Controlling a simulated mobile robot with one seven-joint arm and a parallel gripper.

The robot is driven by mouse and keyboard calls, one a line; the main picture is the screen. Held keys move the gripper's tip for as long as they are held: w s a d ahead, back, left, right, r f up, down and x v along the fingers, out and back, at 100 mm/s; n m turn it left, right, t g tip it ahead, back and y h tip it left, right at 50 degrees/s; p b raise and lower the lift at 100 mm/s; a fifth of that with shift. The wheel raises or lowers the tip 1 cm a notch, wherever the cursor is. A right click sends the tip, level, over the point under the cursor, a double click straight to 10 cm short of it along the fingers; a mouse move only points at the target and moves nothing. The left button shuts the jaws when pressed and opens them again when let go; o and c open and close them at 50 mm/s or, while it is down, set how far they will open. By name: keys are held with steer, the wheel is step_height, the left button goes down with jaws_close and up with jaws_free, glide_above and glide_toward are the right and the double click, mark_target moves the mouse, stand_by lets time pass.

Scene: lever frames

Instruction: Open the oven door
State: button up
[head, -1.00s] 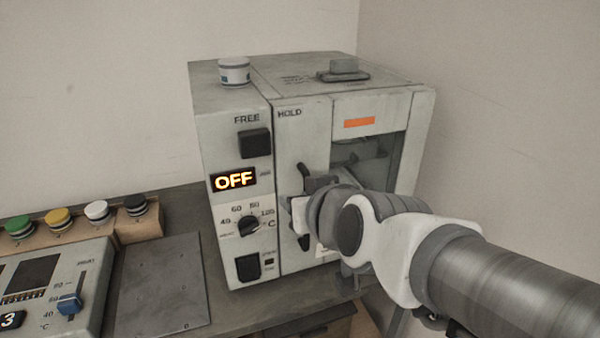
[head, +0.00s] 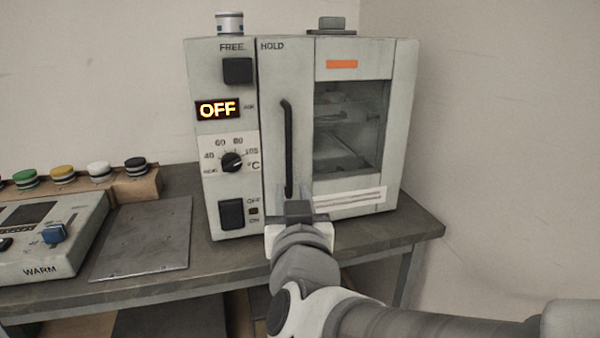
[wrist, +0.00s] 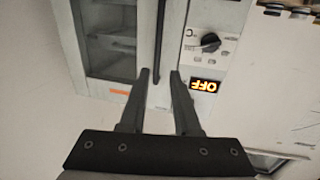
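The oven (head: 226,170) is a pale grey box on the bench, with its door (head: 350,194) on the right side of the front. The door looks shut and has a dark window. A black vertical bar handle (head: 288,145) runs along the door's left side; it also shows in the wrist view (wrist: 160,35). My gripper (head: 300,192) is in front of the handle's lower end. In the wrist view my gripper (wrist: 160,74) has its two fingers apart, with the handle's line falling between the tips. Whether they touch it cannot be told.
Left of the oven are a flat grey plate (head: 145,240), a control box (head: 50,255) and a row of coloured knobs (head: 63,174). A wall stands close on the right. The bench's front edge (head: 160,287) runs below the oven.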

steer(key=p, duration=1)
glide_toward(289, 157)
steer(key=shift+s+r+h, duration=0.25)
steer(key=shift+s+h, duration=0.05)
steer(key=shift+s, duration=0.25)
steer(key=shift+p, duration=0.3)
steer(key=w, duration=0.8)
steer(key=w+a, duration=0.1)
steer(key=w, duration=0.2)
steer(key=shift+w+f+b, duration=0.25)
steer(key=shift+w+b, duration=0.15)
jaws_close()
